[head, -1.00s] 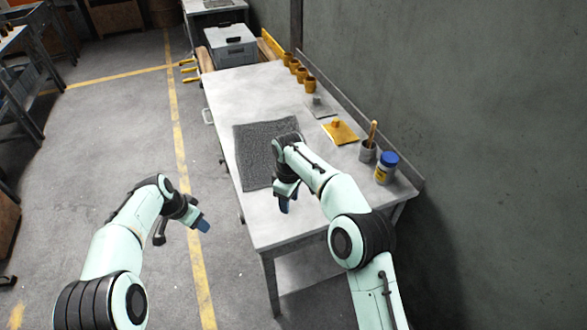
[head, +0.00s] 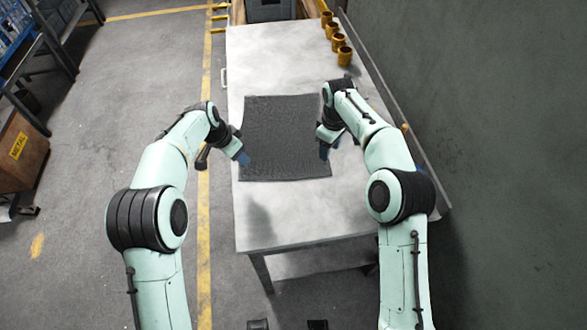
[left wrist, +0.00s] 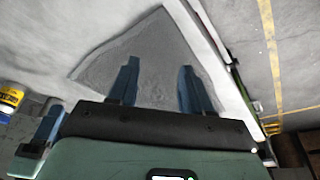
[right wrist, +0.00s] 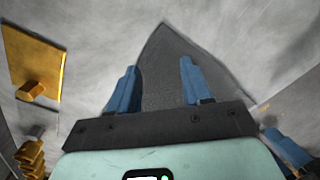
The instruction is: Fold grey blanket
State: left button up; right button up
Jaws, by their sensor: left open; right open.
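The grey blanket (head: 282,135) lies flat and spread out on the table, a dark rectangle in the head view. It also shows in the left wrist view (left wrist: 150,55) and in the right wrist view (right wrist: 170,70). My left gripper (head: 243,158) is over the blanket's left edge near its front corner, open with nothing between its fingers. My right gripper (head: 325,150) is over the blanket's right edge, open and empty; its fingers also show in the right wrist view (right wrist: 158,88). I cannot tell whether any fingertip touches the cloth.
The pale table (head: 275,55) is bare around the blanket. Several orange cups (head: 338,42) stand along its right edge. In the right wrist view, a yellow sheet (right wrist: 35,65) lies near the blanket. A grey wall is close on the right; a grey box (head: 270,10) stands beyond the table.

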aim_at(243, 175)
pick_arm(q)
jog(key=shift+s+a+f, duration=0.1)
jog(key=shift+f, duration=3.85)
pick_arm(e)
jog(key=shift+s+a+f, duration=0.1)
jog(key=shift+f, duration=3.85)
pick_arm(q)
jog(key=shift+s+f, duration=0.1)
jog(key=shift+f, duration=0.15)
pick_arm(e)
jog(key=shift+s+f, duration=0.1)
jog(key=shift+f, duration=0.15)
pick_arm(q)
jog(key=shift+r, duration=0.1)
grip_shut()
pick_arm(e)
grip_shut()
pick_arm(q)
jog(key=shift+a, duration=0.1)
pick_arm(e)
jog(key=shift+f, duration=0.1)
